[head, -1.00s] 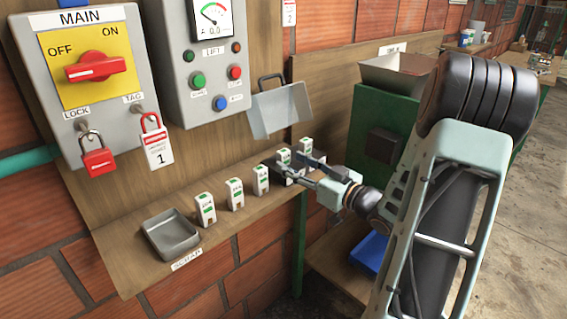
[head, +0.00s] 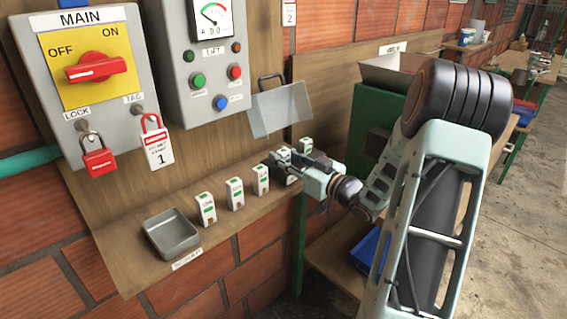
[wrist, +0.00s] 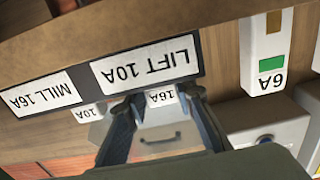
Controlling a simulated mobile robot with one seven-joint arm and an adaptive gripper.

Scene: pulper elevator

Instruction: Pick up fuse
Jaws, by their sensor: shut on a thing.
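Several white fuses with green bands stand in a row on the wooden shelf, including a left one (head: 206,209), a middle one (head: 235,193) and a third (head: 261,179). My gripper (head: 287,167) is at the right part of the row, shut on a fuse (head: 283,153) that it partly hides. Another fuse (head: 305,145) stands just beyond. In the wrist view a label reading 16A (wrist: 160,97) shows between my fingers (wrist: 163,125). A fuse marked 6A (wrist: 265,60) is to the right, and a 10A label (wrist: 88,113) is to the left.
A grey scrap tray (head: 172,237) sits at the shelf's left end. A clear cover with a handle (head: 280,110) hangs behind the row. A red padlock (head: 98,162) and tag (head: 158,147) hang from the main switch box (head: 70,120). Labels LIFT 10A (wrist: 145,68) and MILL 16A (wrist: 43,94) show close by.

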